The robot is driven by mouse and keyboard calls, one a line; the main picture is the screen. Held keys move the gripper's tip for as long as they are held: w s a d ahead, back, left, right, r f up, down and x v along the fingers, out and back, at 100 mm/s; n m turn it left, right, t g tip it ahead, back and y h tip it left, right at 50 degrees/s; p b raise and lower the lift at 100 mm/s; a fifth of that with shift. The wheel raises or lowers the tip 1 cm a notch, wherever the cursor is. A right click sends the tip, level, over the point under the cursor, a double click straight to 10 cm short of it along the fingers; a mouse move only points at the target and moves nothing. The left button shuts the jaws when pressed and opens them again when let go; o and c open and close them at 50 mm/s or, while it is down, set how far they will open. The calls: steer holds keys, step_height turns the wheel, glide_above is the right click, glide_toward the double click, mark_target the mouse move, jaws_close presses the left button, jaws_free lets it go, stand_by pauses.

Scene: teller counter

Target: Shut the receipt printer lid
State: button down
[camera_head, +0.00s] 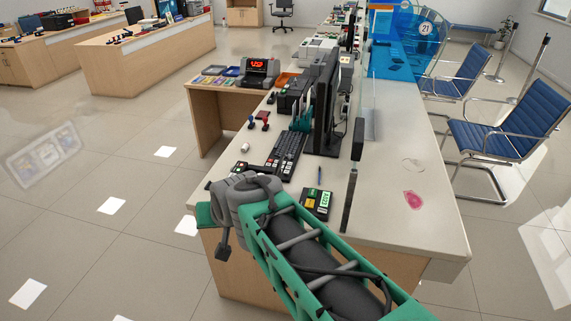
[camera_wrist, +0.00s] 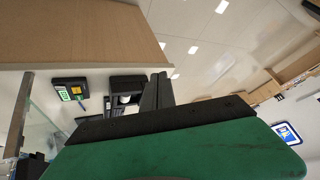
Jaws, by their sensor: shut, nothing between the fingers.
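The receipt printer (camera_wrist: 127,82) is a small black unit with a white paper roll showing in its open top, in the middle of the wrist view. Its lid looks raised, but its exact angle is hard to tell. In the head view, a small white roll (camera_head: 245,147) and dark parts show just beyond my wrist, and my arm hides some of that area. My gripper (camera_wrist: 158,90) has its black fingers shut and empty. In the wrist view the fingers appear beside the printer's right side; I cannot tell whether they touch it.
A black keypad device with a green label (camera_head: 317,203) lies on the counter (camera_head: 385,215), with a blue pen (camera_head: 319,175) near it. A keyboard (camera_head: 287,155) and a monitor (camera_head: 326,105) stand beyond. A clear screen (camera_head: 371,85) runs along the counter. Open floor lies left.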

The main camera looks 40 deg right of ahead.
steer(key=w+d+f+m+t+h+b, duration=0.2)
steer(key=w+d+f+m, duration=0.15)
steer(key=d, duration=0.35)
steer(key=w+d+f+m+t+h+b, duration=0.1)
steer(key=w+d+f+m+t+b, duration=0.15)
steer(key=d+m, duration=0.35)
steer(key=w+d+f+m+t+h+b, duration=0.2)
steer(key=w+d+f+m, duration=0.15)
steer(key=d, duration=0.45)
steer(key=s+d+f+m+t+h+b, duration=0.1)
steer(key=s+d+m+h+b, duration=0.35)
steer(key=d+m, duration=0.7)
steer(key=w+d+r+n+h+p, duration=0.1)
steer(key=w+d+p, duration=0.3)
steer(key=w, duration=0.6)
steer(key=shift+w+r+n+p, duration=0.25)
steer(key=shift+n+p, duration=0.1)
steer(key=shift+n, duration=0.1)
steer(key=shift+r, duration=0.1)
